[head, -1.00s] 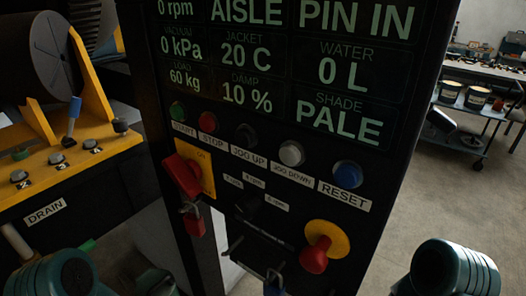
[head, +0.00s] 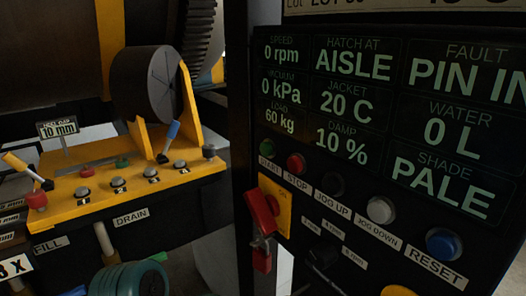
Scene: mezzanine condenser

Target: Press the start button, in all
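The green start button (head: 267,147) is at the left end of the button row on the black control panel (head: 385,215), above its START label. Neither gripper shows; one of my teal arm links is at the bottom left, well below the button. Nothing touches the button. The panel display (head: 390,110) reads 0 rpm, hatch at AISLE, 0 kPa, 20 C, 60 kg, 10 %, 0 L, shade PALE and a fault beginning PIN IN, cut off at the right.
A red stop button (head: 296,163) is beside start, then a dark jog up button (head: 331,184), a white jog down button (head: 381,209) and a blue reset button (head: 443,243). A red switch handle (head: 262,212) juts out below start. A yellow console (head: 120,185) stands left.

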